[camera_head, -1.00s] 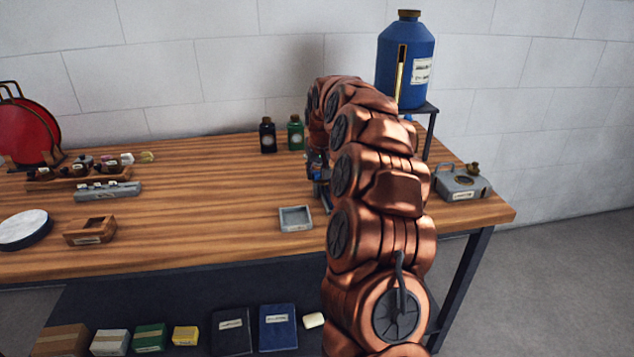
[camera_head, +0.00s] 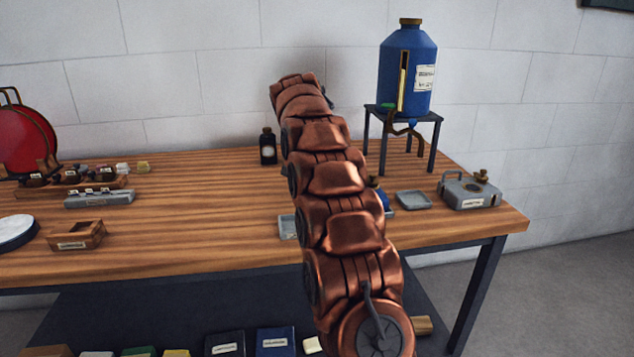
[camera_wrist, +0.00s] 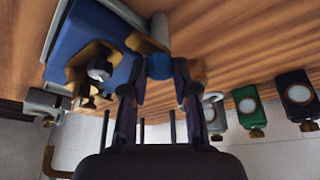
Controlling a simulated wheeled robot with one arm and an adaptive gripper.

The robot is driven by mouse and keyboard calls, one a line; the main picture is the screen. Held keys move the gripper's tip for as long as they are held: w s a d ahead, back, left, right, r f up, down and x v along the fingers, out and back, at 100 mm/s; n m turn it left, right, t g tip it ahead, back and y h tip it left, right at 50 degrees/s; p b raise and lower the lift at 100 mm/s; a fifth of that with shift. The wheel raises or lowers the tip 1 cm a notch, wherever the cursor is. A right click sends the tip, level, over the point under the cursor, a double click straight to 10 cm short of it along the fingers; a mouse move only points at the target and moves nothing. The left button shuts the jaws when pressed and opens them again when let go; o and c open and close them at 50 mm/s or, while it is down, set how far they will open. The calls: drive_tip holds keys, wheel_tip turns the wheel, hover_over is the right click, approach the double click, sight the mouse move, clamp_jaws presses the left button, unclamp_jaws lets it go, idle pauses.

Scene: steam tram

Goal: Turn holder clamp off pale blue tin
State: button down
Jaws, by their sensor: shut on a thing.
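A blue holder block (camera_wrist: 85,40) with brass fittings fills the upper left of the wrist view. A brass clamp piece (camera_wrist: 142,44) runs from beside it toward my fingertips. My gripper (camera_wrist: 160,85) is shut on a small blue and brass part there, which looks like the holder clamp.
A blue vessel (camera_head: 407,75) on a dark stand (camera_head: 436,130) is at the back right. A green bottle (camera_wrist: 250,108) and black bottle (camera_wrist: 300,95) are near the gripper. The table's left middle (camera_head: 195,205) is clear.

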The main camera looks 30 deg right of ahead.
drive_tip(key=shift+m, duration=0.5)
drive_tip(key=c, duration=0.9)
unclamp_jaws()
drive_tip(key=shift+r, duration=0.1)
drive_tip(key=shift+v, duration=3.6)
drive_tip(key=shift+w+r, duration=0.1)
drive_tip(key=shift+w, duration=0.05)
